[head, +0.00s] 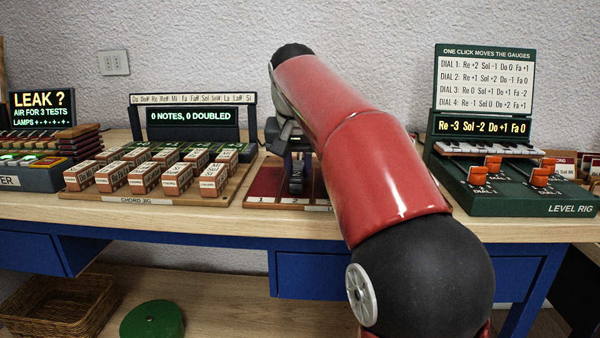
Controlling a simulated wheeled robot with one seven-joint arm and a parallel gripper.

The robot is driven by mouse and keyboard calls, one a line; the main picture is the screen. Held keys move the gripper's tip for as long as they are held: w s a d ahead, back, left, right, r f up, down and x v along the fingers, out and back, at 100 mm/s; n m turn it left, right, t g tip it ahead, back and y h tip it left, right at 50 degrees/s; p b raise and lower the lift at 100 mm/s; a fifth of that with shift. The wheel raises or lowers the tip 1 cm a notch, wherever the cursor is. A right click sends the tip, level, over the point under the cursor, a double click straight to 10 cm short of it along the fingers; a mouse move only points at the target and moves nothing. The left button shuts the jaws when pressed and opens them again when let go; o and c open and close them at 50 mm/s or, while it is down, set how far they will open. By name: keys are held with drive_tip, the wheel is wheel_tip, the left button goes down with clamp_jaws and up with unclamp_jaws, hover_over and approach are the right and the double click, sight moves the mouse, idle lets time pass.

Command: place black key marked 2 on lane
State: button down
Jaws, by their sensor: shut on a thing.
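My gripper (296,184) points down over a dark red board (262,190) with numbered lanes, at the middle of the bench. The numerals 1 and 2 show on its front edge; the rest of the board is behind my red arm. The gripper is shut on a dark piece, which I take to be the black key. The key is mostly hidden by the fingers and its mark cannot be read. I cannot tell whether it touches the board.
Left of the board is the chord jig (140,199) with several wooden blocks and a display (192,117) behind it. The green level rig (520,193) with orange knobs stands to the right. A leak tester (42,100) is at far left. My arm hides the bench's middle right.

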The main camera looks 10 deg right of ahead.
drive_tip(key=c, duration=1.2)
unclamp_jaws()
drive_tip(key=shift+f, duration=0.1)
drive_tip(key=shift+c, duration=0.2)
drive_tip(key=shift+r, duration=0.3)
drive_tip(key=p+v, duration=0.3)
drive_tip(key=v, duration=0.8)
drive_tip(key=shift+s+r+p, duration=0.25)
drive_tip(key=shift+r+p, duration=0.05)
drive_tip(key=shift+r, duration=0.05)
